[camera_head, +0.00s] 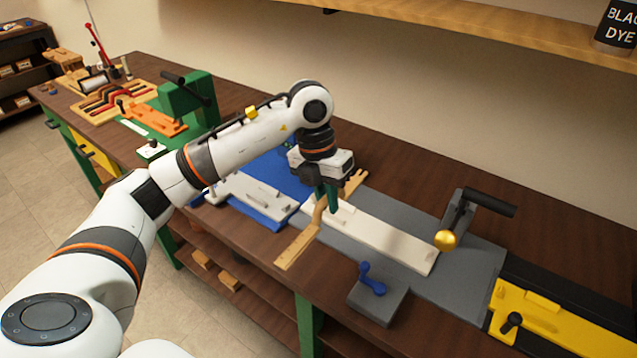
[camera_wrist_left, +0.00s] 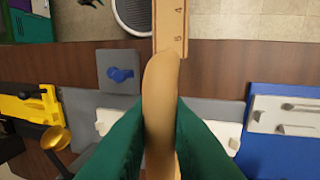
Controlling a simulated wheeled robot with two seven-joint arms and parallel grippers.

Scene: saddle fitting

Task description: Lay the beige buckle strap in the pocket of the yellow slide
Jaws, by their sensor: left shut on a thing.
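The beige buckle strap (camera_head: 320,213) is pinched between the green fingers of my left gripper (camera_head: 328,196), above the wooden ruler and the white bar. In the left wrist view the strap (camera_wrist_left: 160,90) runs lengthwise between the fingers of my left gripper (camera_wrist_left: 160,130), its rounded end pointing up the picture over the ruler. I cannot tell whether it touches the ruler. The yellow slide (camera_head: 570,331) lies at the right of the bench, apart from the gripper, and also shows at the left of the wrist view (camera_wrist_left: 32,105). Its pocket is not clearly visible. My right gripper is not in view.
A wooden ruler (camera_head: 292,251) lies across the bench under the gripper. A white bar (camera_head: 385,238) lies on a grey plate. A press with a gold ball (camera_head: 446,240) and black handle and a blue lever (camera_head: 372,281) stand between gripper and slide. A shelf (camera_head: 480,30) overhangs behind.

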